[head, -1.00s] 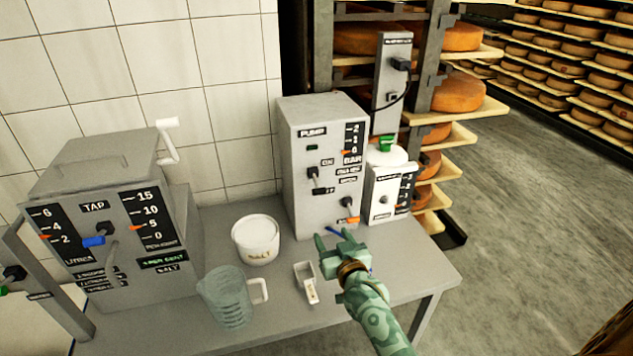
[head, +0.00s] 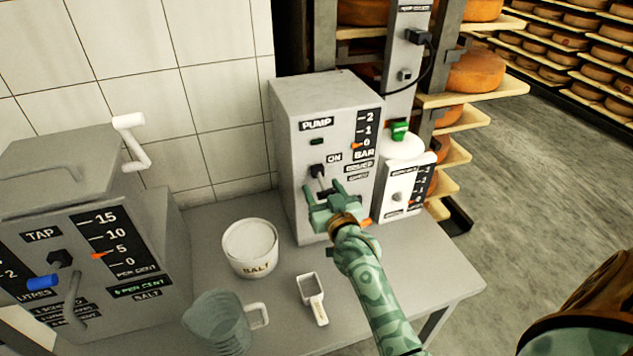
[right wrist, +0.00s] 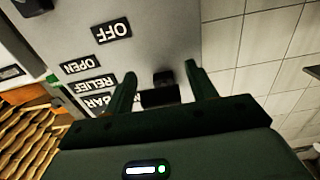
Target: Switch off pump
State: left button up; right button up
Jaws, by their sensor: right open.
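The grey pump box (head: 290,110) stands on the bench by the tiled wall, with a PUMP label and a small dark green lamp (head: 316,142). Its black switch (head: 317,171) has a lever and an ON label (head: 334,157) at its upper right. My green right gripper (head: 322,188) is open in front of the panel, just below the switch, hiding the lower panel. Contact cannot be told. My left gripper is out of view.
A salt tub (head: 250,250), a scoop (head: 312,298) and a clear jug (head: 218,322) stand on the bench before the pump. The TAP machine (head: 150,230) is at left. A white canister (head: 402,147) and a smaller panel (head: 402,190) are right of the pump.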

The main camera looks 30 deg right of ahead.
jog(key=shift+w, duration=0.15)
jog(key=shift+r, duration=0.15)
jog(key=shift+c, duration=0.3)
jog(key=c, duration=0.9)
jog(key=shift+d+f+t+h+b, duration=0.1)
jog(key=shift+f+t+h+b, duration=0.3)
jog(key=shift+b, duration=0.4)
jog(key=shift+w+y, duration=0.1)
jog(key=shift+y, duration=0.2)
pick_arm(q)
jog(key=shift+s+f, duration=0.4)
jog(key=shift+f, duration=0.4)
pick_arm(e)
jog(key=shift+r, duration=0.2)
jog(key=o, duration=1)
jog(key=shift+c, duration=0.2)
